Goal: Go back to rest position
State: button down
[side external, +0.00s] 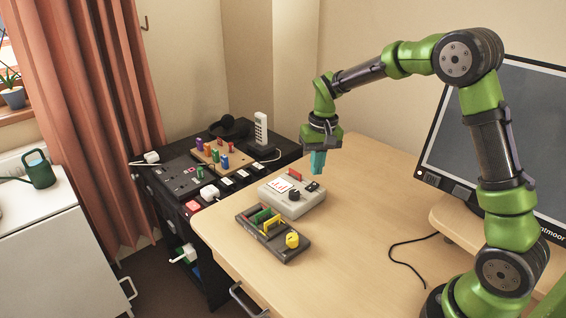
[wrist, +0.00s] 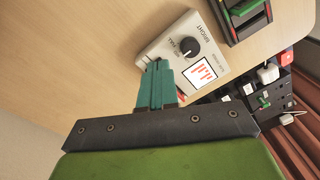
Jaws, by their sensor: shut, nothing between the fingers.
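My gripper (side external: 318,163) hangs from my green and black arm above the wooden desk (side external: 365,200). Its teal fingers are together and empty, pointing down. It is just above and behind the right end of a light grey device (side external: 291,205) with a black knob, a small picture screen and a red part on top. In the wrist view the closed fingers (wrist: 155,66) overlap the edge of the grey device (wrist: 207,80). I cannot tell from that view whether they touch it.
A dark tray (side external: 263,249) with green, red and yellow pieces lies in front of the grey device. A black shelf unit to the left carries a wooden block board (side external: 222,168), a white handset (side external: 261,130) and plugs. A monitor (side external: 515,140) stands at right. The desk's middle is clear, except a cable.

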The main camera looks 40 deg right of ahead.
jog(key=s+a+r+n+t, duration=0.1)
jog(key=s+a+r+t, duration=0.2)
jog(key=s+r, duration=0.3)
jog(key=s+a+r+t+y, duration=0.1)
jog(key=s+a+r+t, duration=0.2)
jog(key=s, duration=1.2)
jog(key=a+r, duration=0.3)
jog(key=shift+a+r+n+t+y, duration=0.15)
jog(key=shift+a+n+t+y, duration=0.15)
jog(key=shift+n+t, duration=0.1)
